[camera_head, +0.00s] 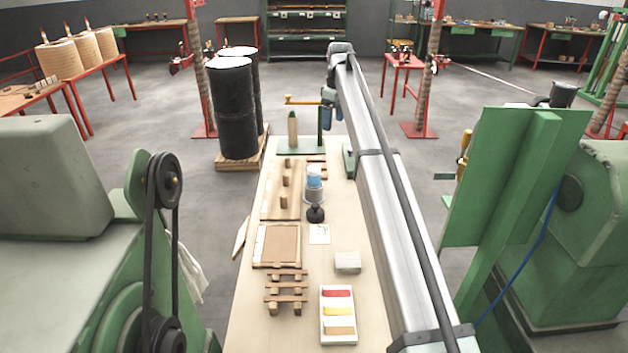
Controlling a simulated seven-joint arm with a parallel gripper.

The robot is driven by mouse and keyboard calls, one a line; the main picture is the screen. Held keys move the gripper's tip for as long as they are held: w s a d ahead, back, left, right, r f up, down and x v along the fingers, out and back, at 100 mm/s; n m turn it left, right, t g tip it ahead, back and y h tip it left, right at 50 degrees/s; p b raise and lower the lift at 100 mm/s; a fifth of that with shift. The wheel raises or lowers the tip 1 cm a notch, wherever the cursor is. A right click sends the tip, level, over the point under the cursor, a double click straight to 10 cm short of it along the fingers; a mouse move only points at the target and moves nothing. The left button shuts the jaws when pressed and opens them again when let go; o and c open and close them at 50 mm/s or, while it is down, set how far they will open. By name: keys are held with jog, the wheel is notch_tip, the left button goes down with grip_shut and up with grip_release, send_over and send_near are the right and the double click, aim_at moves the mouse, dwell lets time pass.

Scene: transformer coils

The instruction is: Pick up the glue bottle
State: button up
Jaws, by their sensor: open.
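A small upright container with a blue upper part and a pale grey lower part (314,178) stands mid-table; it is most likely the glue bottle, but no label is readable. A black round-based object (315,213) is just in front of it. My long silver arm reaches forward over the table's right side. My gripper (327,118) hangs at its far end, beyond and above the blue-topped container and apart from it. It is open and small in view; its fingers are hard to make out, and nothing shows held in it.
The pale table (247,310) holds a wooden pegboard (270,208), a framed panel (278,246), a slatted wooden piece (285,287), a grey block (347,262) and a white tray (338,345) of coloured pieces. A green stand (288,151) is at the far end. My arm hides the right side.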

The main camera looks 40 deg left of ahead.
aim_at(314, 176)
jog(key=s+a+f+n, duration=0.1)
jog(key=f, duration=0.1)
jog(key=s+a+f+n, duration=0.1)
jog(key=s+f+n, duration=0.1)
jog(key=f, duration=0.1)
jog(key=s+a+f+n+h, duration=0.1)
jog(key=s+f, duration=0.1)
jog(key=f, duration=0.1)
jog(key=shift+s+a, duration=0.25)
notch_tip(314, 176, down, 8)
jog(key=shift+f, duration=0.1)
jog(key=shift+s+d+f, duration=0.1)
jog(key=shift+s+f, duration=0.05)
jog(key=shift+f, duration=1.15)
jog(key=shift+s+d+f, duration=0.1)
jog(key=shift+s+f, duration=0.05)
jog(key=shift+f, duration=1.15)
jog(key=shift+c, duration=0.4)
jog(key=c, duration=1.1)
jog(key=shift+r, duration=0.1)
jog(key=shift+r, duration=8.7)
